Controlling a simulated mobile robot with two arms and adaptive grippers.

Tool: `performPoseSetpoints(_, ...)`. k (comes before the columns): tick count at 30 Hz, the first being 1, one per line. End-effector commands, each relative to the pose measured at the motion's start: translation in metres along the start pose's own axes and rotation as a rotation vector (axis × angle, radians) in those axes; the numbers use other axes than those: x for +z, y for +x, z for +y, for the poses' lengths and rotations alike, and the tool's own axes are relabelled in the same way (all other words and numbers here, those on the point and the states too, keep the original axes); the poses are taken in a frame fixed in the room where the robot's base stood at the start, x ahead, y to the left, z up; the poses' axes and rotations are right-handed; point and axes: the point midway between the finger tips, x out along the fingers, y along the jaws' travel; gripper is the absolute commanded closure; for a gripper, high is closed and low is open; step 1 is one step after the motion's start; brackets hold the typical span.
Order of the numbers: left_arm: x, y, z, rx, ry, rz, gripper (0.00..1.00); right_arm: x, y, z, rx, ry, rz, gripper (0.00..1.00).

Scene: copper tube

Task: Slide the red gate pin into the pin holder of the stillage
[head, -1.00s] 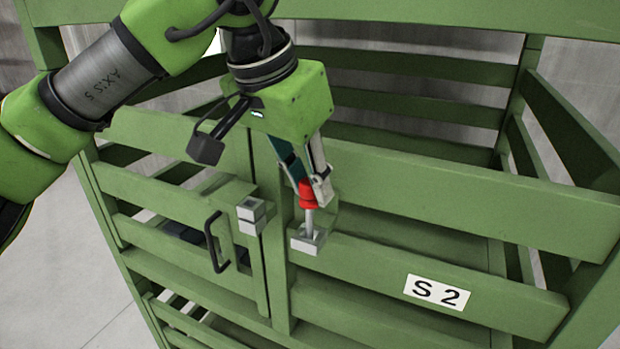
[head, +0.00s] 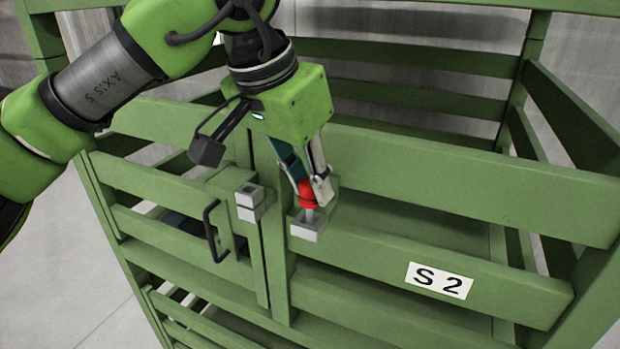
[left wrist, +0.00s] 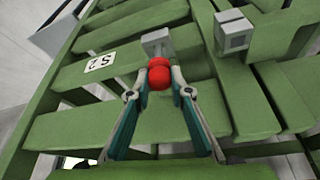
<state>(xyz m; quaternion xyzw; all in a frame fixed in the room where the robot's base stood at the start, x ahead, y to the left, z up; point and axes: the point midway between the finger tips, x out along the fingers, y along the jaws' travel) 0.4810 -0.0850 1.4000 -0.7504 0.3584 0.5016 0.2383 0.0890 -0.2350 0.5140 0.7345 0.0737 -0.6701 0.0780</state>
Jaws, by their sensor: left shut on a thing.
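The red gate pin (head: 308,187) has a red knob and a thin metal shank that points down. My left gripper (head: 309,190) is shut on the red knob, which also shows between its fingers in the left wrist view (left wrist: 160,74). The shank stands roughly upright with its lower end in the grey pin holder (head: 305,231) on the green stillage (head: 450,190). The holder also shows just beyond the knob in the left wrist view (left wrist: 156,40). A short piece of shank shows between knob and holder. The tip is hidden. My right gripper is not in view.
A second grey block (head: 250,203) sits on the gate, left of the pin holder. A dark gate handle (head: 214,232) stands out further left. An S2 label (head: 440,281) is on a right-hand slat. Green slats surround the gripper closely.

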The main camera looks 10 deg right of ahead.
Motion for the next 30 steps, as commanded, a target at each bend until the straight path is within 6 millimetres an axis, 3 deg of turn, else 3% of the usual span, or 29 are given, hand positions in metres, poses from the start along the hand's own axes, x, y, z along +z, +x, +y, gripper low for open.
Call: performPoseSetpoints(30,0.01,0.024,0.0,0.0,0.0,0.001,1.0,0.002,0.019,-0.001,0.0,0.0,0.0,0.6)
